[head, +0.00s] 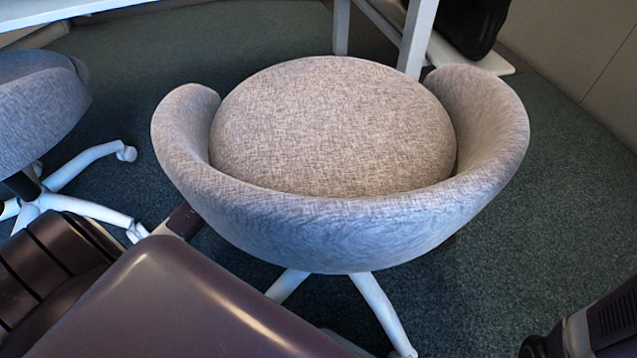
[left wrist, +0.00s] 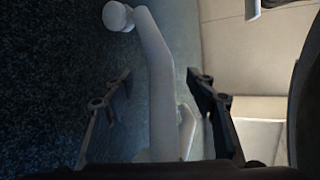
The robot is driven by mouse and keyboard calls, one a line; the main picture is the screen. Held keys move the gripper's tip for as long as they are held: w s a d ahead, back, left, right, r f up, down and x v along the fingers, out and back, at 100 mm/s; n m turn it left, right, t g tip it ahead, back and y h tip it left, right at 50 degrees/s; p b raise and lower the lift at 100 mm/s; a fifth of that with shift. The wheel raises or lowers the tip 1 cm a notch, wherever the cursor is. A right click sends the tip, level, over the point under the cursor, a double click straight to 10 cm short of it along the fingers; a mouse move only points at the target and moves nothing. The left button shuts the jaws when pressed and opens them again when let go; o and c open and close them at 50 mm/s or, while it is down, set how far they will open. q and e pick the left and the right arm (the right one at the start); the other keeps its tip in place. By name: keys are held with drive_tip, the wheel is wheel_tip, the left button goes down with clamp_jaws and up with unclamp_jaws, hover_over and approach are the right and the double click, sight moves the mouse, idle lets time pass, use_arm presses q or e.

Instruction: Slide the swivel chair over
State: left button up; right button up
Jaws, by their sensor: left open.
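The swivel chair (head: 335,125) stands in the middle of the head view, with a round grey fabric seat and a low curved backrest (head: 345,235) towards me. White base legs (head: 380,308) show beneath it. My left arm reaches in from the lower left, and its gripper is hidden in the head view. In the left wrist view my left gripper (left wrist: 158,76) is open, its two dark fingers on either side of a white chair leg (left wrist: 157,75) with a castor at its end. I cannot tell whether the fingers touch it. My right gripper is not visible.
A second grey chair (head: 38,105) with white castored legs stands close on the left. A white table (head: 418,35) is behind the chair, with a dark object (head: 470,25) beside its leg. Dark carpet (head: 560,190) is clear on the right, up to a pale wall (head: 580,45).

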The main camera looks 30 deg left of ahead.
use_arm(q)
drive_tip(key=shift+w, duration=0.1)
drive_tip(key=b+x, duration=0.4)
drive_tip(key=x, duration=0.2)
drive_tip(key=shift+w+d+f, duration=0.1)
drive_tip(key=shift+w+f, duration=0.05)
drive_tip(key=shift+f, duration=0.05)
drive_tip(key=shift+w+d+f+b, duration=0.15)
drive_tip(key=shift+w+d+b, duration=0.2)
drive_tip(key=shift+w+b, duration=0.1)
clamp_jaws()
idle(0.3)
